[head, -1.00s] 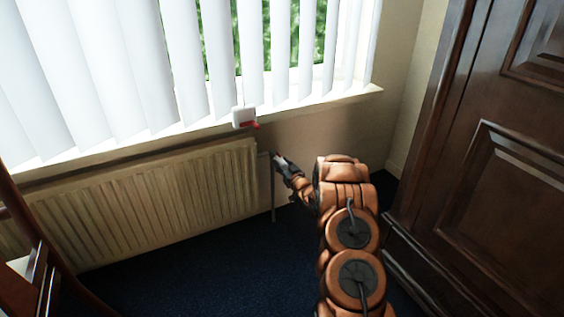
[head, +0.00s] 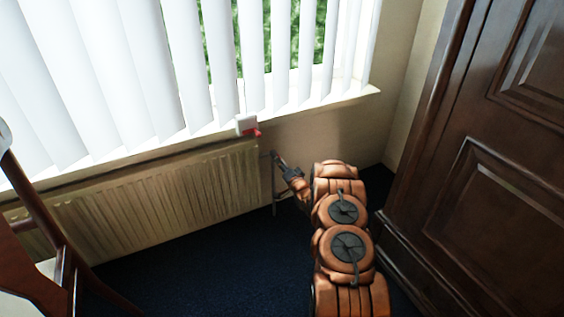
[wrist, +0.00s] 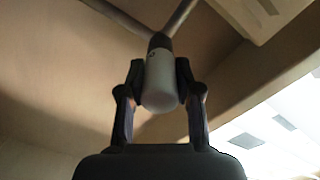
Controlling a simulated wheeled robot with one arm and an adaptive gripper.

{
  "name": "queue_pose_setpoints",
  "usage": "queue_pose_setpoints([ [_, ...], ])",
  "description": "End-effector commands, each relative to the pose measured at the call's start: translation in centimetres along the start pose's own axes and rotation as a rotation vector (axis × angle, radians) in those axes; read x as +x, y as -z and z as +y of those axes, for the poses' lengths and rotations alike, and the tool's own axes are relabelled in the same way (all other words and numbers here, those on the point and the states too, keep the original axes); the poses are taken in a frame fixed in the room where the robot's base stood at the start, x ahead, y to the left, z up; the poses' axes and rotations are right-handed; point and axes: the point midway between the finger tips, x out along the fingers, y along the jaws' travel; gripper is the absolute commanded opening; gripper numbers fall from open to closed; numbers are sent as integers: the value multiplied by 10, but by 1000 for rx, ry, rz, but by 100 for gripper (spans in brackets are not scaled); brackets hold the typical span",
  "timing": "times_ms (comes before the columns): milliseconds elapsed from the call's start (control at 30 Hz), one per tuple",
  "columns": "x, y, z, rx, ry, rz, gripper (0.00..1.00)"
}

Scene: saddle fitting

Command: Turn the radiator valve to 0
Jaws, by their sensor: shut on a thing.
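The radiator valve (wrist: 161,88) is a white rounded knob with a dark collar. In the wrist view it sits between the two fingers of my gripper (wrist: 160,82), which is shut on it from both sides. A small dark mark shows near the collar, too small to read. In the head view my gripper (head: 279,161) is at the right end of the ribbed cream radiator (head: 170,190), low by the wall. The valve cannot be made out there.
A red and white object (head: 246,125) sits on the window sill above the radiator's right end. A dark wooden cabinet (head: 470,190) stands close on the right. A wooden chair (head: 45,225) is at the left. Blue carpet (head: 200,265) between is clear.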

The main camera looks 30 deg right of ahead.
Motion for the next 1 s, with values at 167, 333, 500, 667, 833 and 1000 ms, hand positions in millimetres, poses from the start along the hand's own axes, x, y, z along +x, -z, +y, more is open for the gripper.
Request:
queue_pose_setpoints([
  [167, -1, 1, 0, 168, -3, -1, 0],
  [333, 0, 2, -1, 329, -1, -2, 0],
  [500, 0, 3, -2, 490, 0, -2, 0],
  [667, 0, 3, -1, 641, 0, -3, 0],
  [833, 0, 3, -1, 793, 0, -4, 0],
  [1000, 0, 2, -1, 923, 0, -6, 0],
])
